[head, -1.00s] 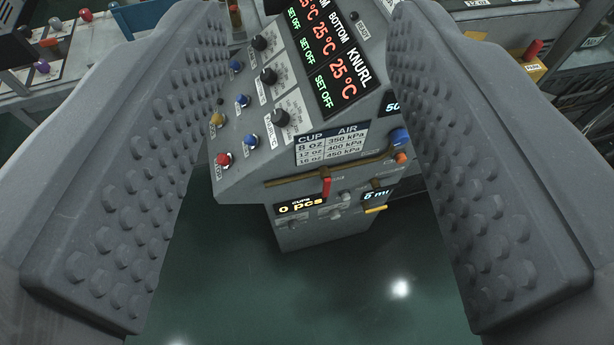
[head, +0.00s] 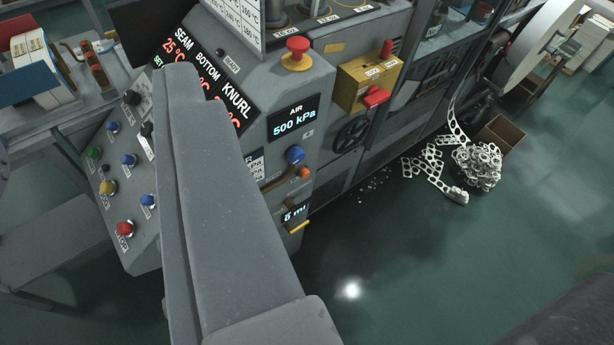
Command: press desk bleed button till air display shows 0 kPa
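The air display (head: 293,118) on the desk's front reads "AIR 500 kPa". I cannot read a bleed label on either. The sloped desk panel (head: 130,240) at left carries several buttons, including a red one (head: 125,228) and a yellow one (head: 107,187). One large grey finger of my gripper (head: 180,75) covers the panel's middle, left of the blue button and apart from it in the picture. The other finger is not visible.
A red mushroom button (head: 298,52) is above the air display. A yellow box (head: 369,80) with red parts is on the machine at right. White scrap (head: 478,165) lies on the floor near a brown box (head: 498,136). Green floor (head: 420,270) is clear at front right.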

